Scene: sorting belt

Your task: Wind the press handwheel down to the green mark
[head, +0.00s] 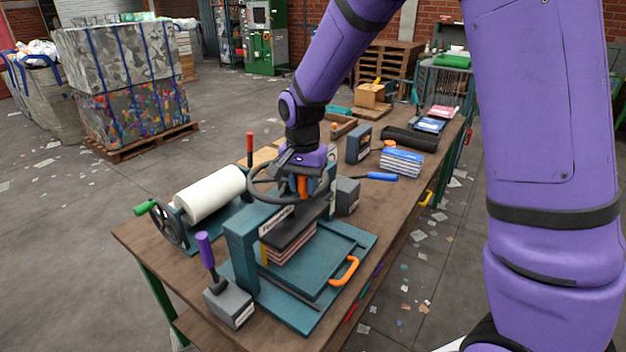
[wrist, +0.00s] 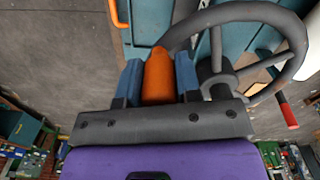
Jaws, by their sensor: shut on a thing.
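The press (head: 243,248) is a teal frame on the bench with a dark handwheel (head: 256,198) on top. In the wrist view the wheel's grey rim (wrist: 292,28) and spokes fill the upper right. My gripper (head: 303,186) is at the wheel's rim, over the press. In the wrist view its blue fingers (wrist: 158,82) are shut on the wheel's orange handle (wrist: 158,70), one on each side. Below, the dark press plate (head: 290,228) sits on or just above a stack of pinkish sheets (head: 291,252). I cannot make out a green mark on the press.
A white roll (head: 209,194) with a green-handled crank stands left of the press. A grey box with a purple lever (head: 207,250) stands at its front left. Blue-covered booklets (head: 402,162) and a blue-handled tool (head: 382,177) lie behind, on the right of the bench.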

